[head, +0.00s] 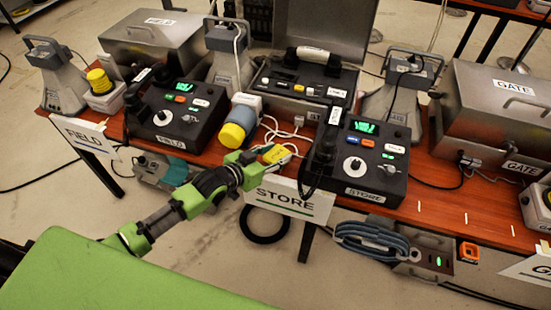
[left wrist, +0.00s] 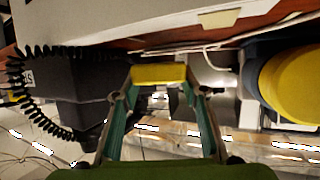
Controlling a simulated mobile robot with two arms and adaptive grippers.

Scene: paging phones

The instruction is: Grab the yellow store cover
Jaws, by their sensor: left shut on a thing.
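The yellow store cover (head: 276,154) is a small yellow piece at the table's front edge, just above the STORE sign (head: 290,200). My left gripper (head: 251,165) reaches it from the lower left. In the left wrist view the cover (left wrist: 160,75) sits between the fingertips of my left gripper (left wrist: 162,88), which is shut on it. Most of the cover's sides are hidden by the fingers. My right gripper is not in view.
White cables (head: 285,133) lie behind. The FIELD phone unit (head: 177,118) is farther left.

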